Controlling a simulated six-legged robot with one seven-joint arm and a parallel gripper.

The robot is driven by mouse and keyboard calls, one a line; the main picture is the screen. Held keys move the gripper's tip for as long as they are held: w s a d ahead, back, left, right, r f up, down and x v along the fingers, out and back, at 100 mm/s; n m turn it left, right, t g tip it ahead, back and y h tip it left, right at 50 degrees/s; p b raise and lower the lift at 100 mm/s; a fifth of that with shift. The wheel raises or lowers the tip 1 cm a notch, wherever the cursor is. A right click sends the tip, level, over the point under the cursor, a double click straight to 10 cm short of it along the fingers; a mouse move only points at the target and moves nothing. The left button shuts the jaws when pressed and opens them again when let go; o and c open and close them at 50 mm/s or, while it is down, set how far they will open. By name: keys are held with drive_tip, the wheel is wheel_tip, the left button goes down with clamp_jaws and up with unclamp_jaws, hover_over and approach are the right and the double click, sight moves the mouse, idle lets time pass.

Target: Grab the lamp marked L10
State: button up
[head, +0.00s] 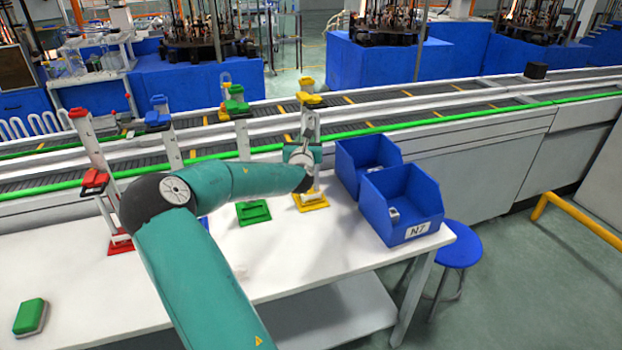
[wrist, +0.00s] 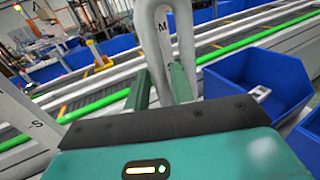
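My gripper (wrist: 160,88) is close in front of the yellow-topped stand (head: 310,115). In the wrist view its two green fingers are near together, with a white looped tube (wrist: 152,20) between them. The tube stands up in front of a panel marked M. No L10 mark can be read on it or elsewhere. Small pale pieces lie in the blue bin marked N7 (head: 407,200); one of them (wrist: 260,93) shows in the wrist view, too small to identify. My arm hides part of the table.
On the white table (head: 345,248) are red (head: 92,180), blue (head: 160,118) and green (head: 237,108) stands to the left. A second blue bin (head: 350,165) is behind the N7 bin. A green-and-white block (head: 31,316) lies at front left. A conveyor runs behind.

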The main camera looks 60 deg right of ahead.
drive_tip(key=shift+x, duration=0.75)
clamp_jaws()
